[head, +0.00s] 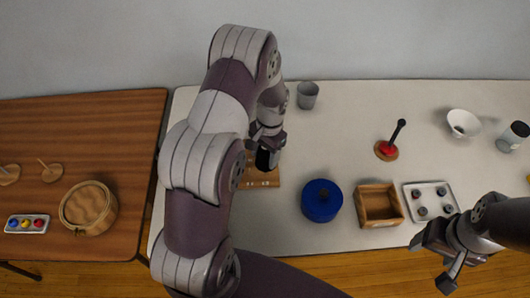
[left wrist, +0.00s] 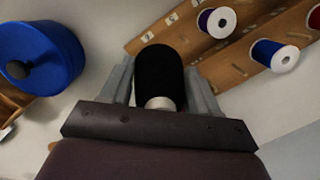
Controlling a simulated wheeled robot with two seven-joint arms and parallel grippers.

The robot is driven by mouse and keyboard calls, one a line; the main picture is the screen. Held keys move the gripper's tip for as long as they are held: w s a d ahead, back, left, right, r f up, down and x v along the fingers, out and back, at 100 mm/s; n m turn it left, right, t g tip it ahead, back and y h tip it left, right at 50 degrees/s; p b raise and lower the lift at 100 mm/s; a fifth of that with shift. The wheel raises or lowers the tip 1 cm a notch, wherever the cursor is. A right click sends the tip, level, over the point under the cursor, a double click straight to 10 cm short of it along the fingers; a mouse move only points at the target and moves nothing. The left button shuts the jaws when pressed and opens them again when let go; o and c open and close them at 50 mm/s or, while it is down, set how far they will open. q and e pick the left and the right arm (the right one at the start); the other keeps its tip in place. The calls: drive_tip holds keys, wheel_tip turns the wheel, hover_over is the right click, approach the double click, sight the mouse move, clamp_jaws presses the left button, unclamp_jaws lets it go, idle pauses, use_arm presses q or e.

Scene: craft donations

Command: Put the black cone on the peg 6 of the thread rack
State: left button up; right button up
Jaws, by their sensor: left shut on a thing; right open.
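My left gripper (head: 270,142) is shut on the black cone (head: 263,160), just above the wooden thread rack (head: 262,183). In the left wrist view the black cone (left wrist: 159,72) sits between the two fingers, its pale end toward the palm. My arm hides much of the rack in the head view, and I cannot read peg numbers. My right gripper (head: 440,268) is open and empty at the front right.
A blue lidded pot (head: 322,201), an open wooden box (head: 362,206) and a white tray (head: 409,190) stand right of the rack. A grey cup (head: 307,94) is behind. A red-based stamp (head: 387,150) and white bowl (head: 462,122) stand farther right. The middle back is clear.

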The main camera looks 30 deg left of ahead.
use_arm(q)
drive_tip(key=shift+a+f, duration=0.1)
drive_tip(key=shift+a, duration=0.1)
drive_tip(key=shift+d, duration=0.1)
drive_tip(key=shift+s+p, duration=0.1)
drive_tip(key=shift+p, duration=0.2)
idle(0.7)
drive_tip(key=shift+f, duration=0.15)
idle(0.3)
drive_tip(key=shift+f+b, duration=0.9)
drive_tip(key=shift+f, duration=0.8)
